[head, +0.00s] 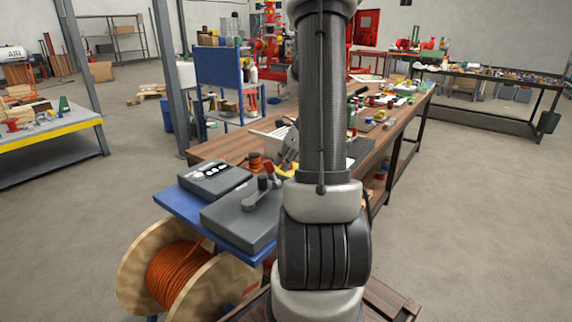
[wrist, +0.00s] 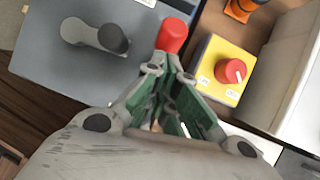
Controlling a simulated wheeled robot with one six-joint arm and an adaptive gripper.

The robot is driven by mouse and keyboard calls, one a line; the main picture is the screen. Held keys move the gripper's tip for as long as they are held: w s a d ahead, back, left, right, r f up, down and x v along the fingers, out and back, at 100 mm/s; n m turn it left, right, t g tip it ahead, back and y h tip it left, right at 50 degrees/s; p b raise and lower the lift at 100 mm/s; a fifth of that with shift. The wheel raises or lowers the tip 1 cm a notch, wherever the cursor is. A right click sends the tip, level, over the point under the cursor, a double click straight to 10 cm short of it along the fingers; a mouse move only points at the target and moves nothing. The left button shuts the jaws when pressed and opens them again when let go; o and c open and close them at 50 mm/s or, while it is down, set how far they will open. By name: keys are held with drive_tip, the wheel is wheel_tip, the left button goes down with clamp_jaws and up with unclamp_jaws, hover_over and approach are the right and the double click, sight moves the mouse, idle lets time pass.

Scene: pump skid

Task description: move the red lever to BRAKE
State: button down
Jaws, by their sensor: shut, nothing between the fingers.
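The red lever's rounded grip (wrist: 172,36) stands at the right edge of a grey box (wrist: 75,75) in the wrist view. It also shows as a small red spot (head: 268,165) in the head view. My gripper (wrist: 170,75) is shut and empty, its fingertips right by the red grip; I cannot tell whether they touch it. My gripper (head: 287,150) is partly hidden behind my arm in the head view. The lever's lower part is hidden, and no BRAKE marking is readable.
A grey lever with a dark knob (wrist: 112,38) sits on the same box, left of the red one. A yellow box with a red knob (wrist: 231,71) stands close on the right. A dark panel box (head: 214,180) and an orange cable reel (head: 180,275) are nearby.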

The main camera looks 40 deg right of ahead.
drive_tip(key=shift+r, duration=0.8)
drive_tip(key=w+r+v, duration=0.1)
drive_tip(key=w+v, duration=0.1)
drive_tip(key=v, duration=0.7)
drive_tip(key=shift+s+a+r, duration=0.15)
drive_tip(key=shift+s+r, duration=0.05)
drive_tip(key=shift+r, duration=0.15)
